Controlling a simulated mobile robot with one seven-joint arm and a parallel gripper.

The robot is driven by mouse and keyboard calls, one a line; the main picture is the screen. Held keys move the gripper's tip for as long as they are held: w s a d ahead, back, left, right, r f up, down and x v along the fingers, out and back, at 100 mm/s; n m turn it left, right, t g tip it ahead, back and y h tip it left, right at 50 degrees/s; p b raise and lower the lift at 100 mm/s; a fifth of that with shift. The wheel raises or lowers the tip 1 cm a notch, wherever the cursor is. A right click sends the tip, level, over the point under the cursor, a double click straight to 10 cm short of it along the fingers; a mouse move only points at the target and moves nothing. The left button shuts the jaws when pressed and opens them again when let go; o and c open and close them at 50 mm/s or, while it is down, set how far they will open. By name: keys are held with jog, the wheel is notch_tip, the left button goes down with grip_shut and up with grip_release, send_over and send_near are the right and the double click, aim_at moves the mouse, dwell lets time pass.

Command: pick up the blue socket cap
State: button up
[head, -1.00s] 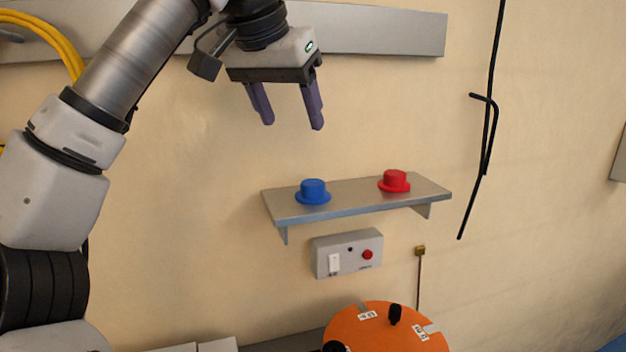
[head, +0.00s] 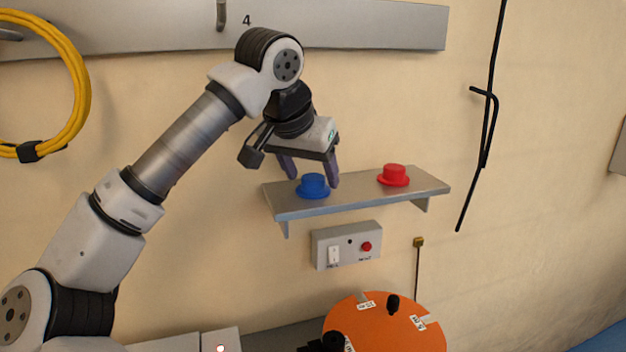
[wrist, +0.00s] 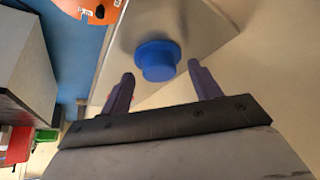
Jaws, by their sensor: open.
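The blue socket cap (head: 313,186) stands upright on the left part of a small grey wall shelf (head: 360,196), with its flange down. My gripper (head: 311,178) is open, its two purple fingers pointing down at the cap from above, one to each side in the head view. In the wrist view the blue cap (wrist: 158,60) lies ahead of and between the open fingertips (wrist: 160,75). I cannot tell whether a finger touches it. Nothing is held.
A red cap (head: 394,175) stands on the same shelf to the right of the blue one. Below the shelf is a grey switch box (head: 347,246) with a red button. An orange disc (head: 385,325) is lower down. The wall is close behind the shelf.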

jog(key=shift+w+d+f, duration=0.1)
jog(key=shift+w+f, duration=0.05)
jog(key=shift+f, duration=0.15)
jog(key=shift+c, duration=0.4)
jog(key=c, duration=1)
